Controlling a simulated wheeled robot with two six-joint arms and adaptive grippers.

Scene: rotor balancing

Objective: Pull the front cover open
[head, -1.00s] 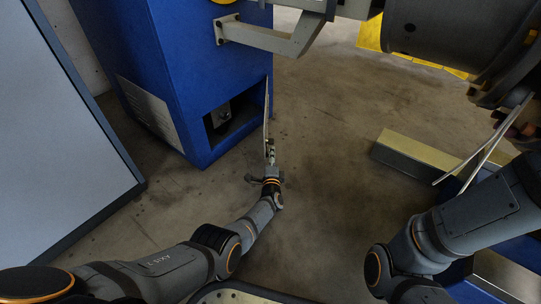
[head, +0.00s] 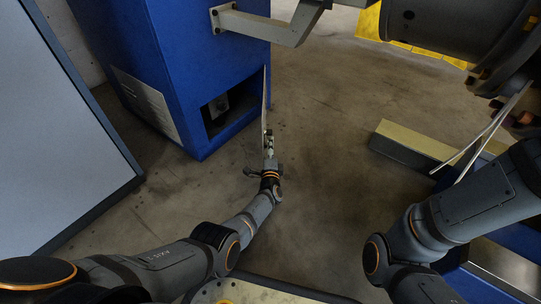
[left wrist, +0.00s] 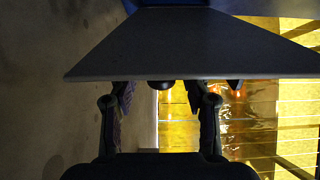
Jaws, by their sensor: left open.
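The front cover (head: 265,92) is a thin pale panel, seen nearly edge-on in the head view. It stands out from the right side of the blue cabinet (head: 178,75), and the cabinet's dark opening (head: 232,108) shows beside it. My left gripper (head: 269,145) is at the cover's near end. In the left wrist view the cover (left wrist: 165,45) is a wide grey panel above the open fingers (left wrist: 161,98). A dark rounded knob (left wrist: 161,85) shows between the fingertips; whether they touch it is unclear.
A grey bracket (head: 268,28) juts from the cabinet above the cover. A large pale board (head: 60,130) stands at left. A dark cylindrical machine (head: 450,30) and a pale beam (head: 420,145) are at right. Concrete floor (head: 325,150) between is clear.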

